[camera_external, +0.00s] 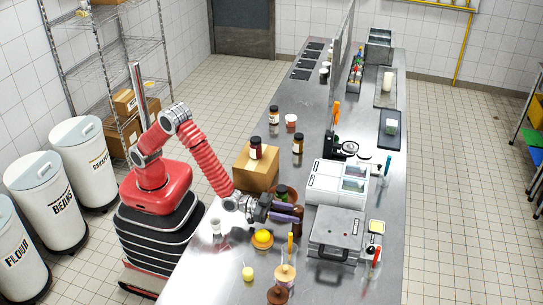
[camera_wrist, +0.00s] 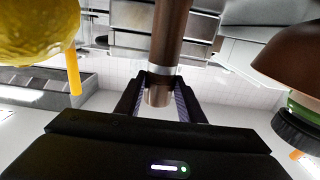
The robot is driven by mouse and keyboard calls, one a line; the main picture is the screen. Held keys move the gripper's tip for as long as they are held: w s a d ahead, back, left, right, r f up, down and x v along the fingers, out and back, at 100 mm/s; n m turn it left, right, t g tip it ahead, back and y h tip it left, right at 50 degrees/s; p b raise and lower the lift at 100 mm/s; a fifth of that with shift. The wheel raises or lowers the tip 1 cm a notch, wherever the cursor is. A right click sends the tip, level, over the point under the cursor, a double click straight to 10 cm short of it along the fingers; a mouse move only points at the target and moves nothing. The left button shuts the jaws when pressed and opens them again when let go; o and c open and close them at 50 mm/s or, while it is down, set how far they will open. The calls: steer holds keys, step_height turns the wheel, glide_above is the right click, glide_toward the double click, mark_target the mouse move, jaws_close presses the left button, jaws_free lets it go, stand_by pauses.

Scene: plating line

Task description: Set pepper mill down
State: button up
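The pepper mill (camera_external: 297,222) is a dark brown cylinder near the middle of the steel counter. In the wrist view the mill (camera_wrist: 168,40) runs down from the top edge, with a silver band and a paler brown end between the fingers. My gripper (camera_external: 284,210) reaches over the counter from the left, with its fingers on either side of the mill. In the wrist view my gripper (camera_wrist: 160,90) is closed around the mill near the silver band. I cannot tell whether the mill's base touches the counter.
A grey press (camera_external: 337,232) and a white appliance (camera_external: 338,182) stand to the right.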

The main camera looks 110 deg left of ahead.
steer(key=o, duration=0.5)
steer(key=shift+c, duration=0.2)
steer(key=shift+r, duration=0.1)
steer(key=s, duration=1.2)
